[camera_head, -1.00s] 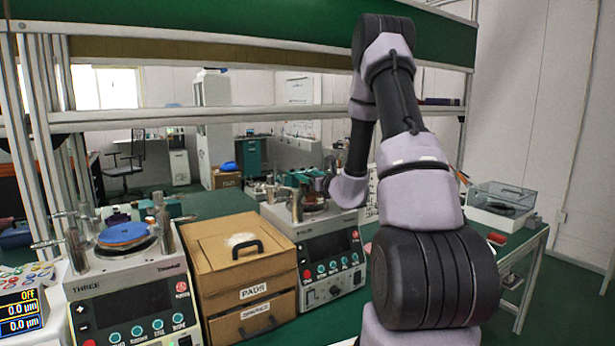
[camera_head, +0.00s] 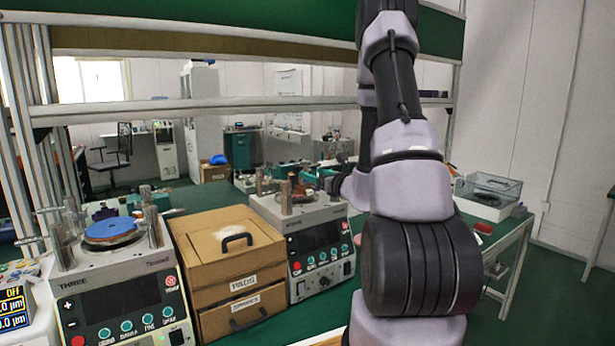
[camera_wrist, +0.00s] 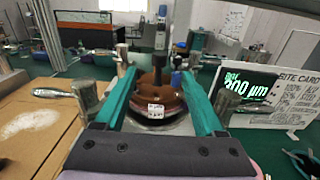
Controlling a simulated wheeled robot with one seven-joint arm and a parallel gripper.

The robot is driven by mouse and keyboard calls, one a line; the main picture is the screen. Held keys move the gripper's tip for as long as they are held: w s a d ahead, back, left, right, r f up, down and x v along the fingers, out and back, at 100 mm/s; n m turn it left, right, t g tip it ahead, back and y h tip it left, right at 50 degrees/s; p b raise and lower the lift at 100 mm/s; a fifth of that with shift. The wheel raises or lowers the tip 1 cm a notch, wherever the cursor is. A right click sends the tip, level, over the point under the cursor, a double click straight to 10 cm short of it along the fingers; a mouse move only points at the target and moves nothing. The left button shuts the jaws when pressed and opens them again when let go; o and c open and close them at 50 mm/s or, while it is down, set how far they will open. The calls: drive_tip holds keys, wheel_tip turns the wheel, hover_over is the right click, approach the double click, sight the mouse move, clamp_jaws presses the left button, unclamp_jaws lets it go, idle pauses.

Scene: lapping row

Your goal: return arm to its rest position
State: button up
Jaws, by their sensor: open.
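My gripper (camera_wrist: 158,78) shows in the wrist view as two teal fingers spread apart, with nothing held between them. Behind and between the fingers is the round brown plate (camera_wrist: 160,98) of a lapping machine, with a white label on it. In the head view my arm rises in front at right and bends back down. Its end is a dark shape (camera_head: 337,180) just right of the top of the middle lapping machine (camera_head: 318,248). The fingers are too small and partly hidden there to make out.
The left machine (camera_head: 120,308) carries a blue disc (camera_head: 110,228). A cardboard box (camera_head: 228,262) labelled PADS stands between the machines. A clear case (camera_head: 488,190) stands at right. A shelf beam (camera_head: 240,107) crosses behind.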

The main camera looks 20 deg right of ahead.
drive_tip(key=a+r+n+y, duration=0.1)
drive_tip(key=a, duration=0.1)
drive_tip(key=s+a+r+n+g+y, duration=0.1)
drive_tip(key=a+r+n+y, duration=0.1)
drive_tip(key=a, duration=0.1)
drive_tip(key=a+r+n+y, duration=0.1)
drive_tip(key=a+r+y, duration=0.1)
drive_tip(key=shift+s+a+r+n+g, duration=0.2)
drive_tip(key=shift+s+a+n+g, duration=0.1)
drive_tip(key=shift+a+n, duration=0.1)
drive_tip(key=s+a+r+n+g+y, duration=0.2)
drive_tip(key=s+a+r+n+g, duration=0.1)
drive_tip(key=s+a+n+g, duration=0.3)
drive_tip(key=s+a+r+n+g+y, duration=0.2)
drive_tip(key=s+a+r+n+g, duration=0.2)
drive_tip(key=s+a+n, duration=0.35)
drive_tip(key=s+a+n+g+h, duration=0.2)
drive_tip(key=s+n, duration=0.2)
drive_tip(key=s, duration=0.2)
drive_tip(key=s+d+r+n+t+h, duration=0.3)
drive_tip(key=s+d+r+n+h, duration=0.1)
drive_tip(key=s+d+n+h, duration=0.3)
drive_tip(key=shift+s+d+r+h, duration=0.15)
drive_tip(key=shift+s+d+h, duration=0.2)
drive_tip(key=shift+d+h, duration=0.65)
